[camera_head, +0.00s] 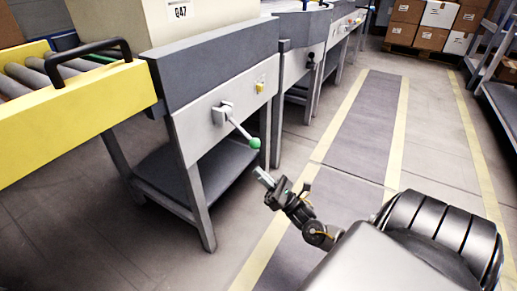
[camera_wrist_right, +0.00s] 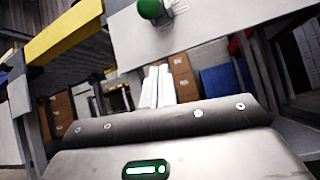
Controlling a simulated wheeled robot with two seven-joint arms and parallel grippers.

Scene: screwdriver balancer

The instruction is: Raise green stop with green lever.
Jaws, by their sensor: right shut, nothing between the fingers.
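The green lever has a green ball knob (camera_head: 254,143) on a grey rod, which comes out of a light mount (camera_head: 222,114) on the conveyor's front panel and slants down to the right. A thin green strip (camera_head: 98,58), perhaps the green stop, shows between the rollers and the box; its height is hard to tell. My right gripper (camera_head: 264,176) is shut and empty, just below the knob and apart from it. In the right wrist view, the knob (camera_wrist_right: 149,9) is at the top edge, beyond the closed fingers (camera_wrist_right: 157,86). My left gripper is not in view.
A yellow-sided roller conveyor (camera_head: 80,118) with a black handle (camera_head: 88,58) stands at left. A large beige box (camera_head: 160,20) sits on the grey conveyor (camera_head: 215,65). A yellow switch (camera_head: 260,87) is right of the lever. The floor lane (camera_head: 350,130) at right is clear.

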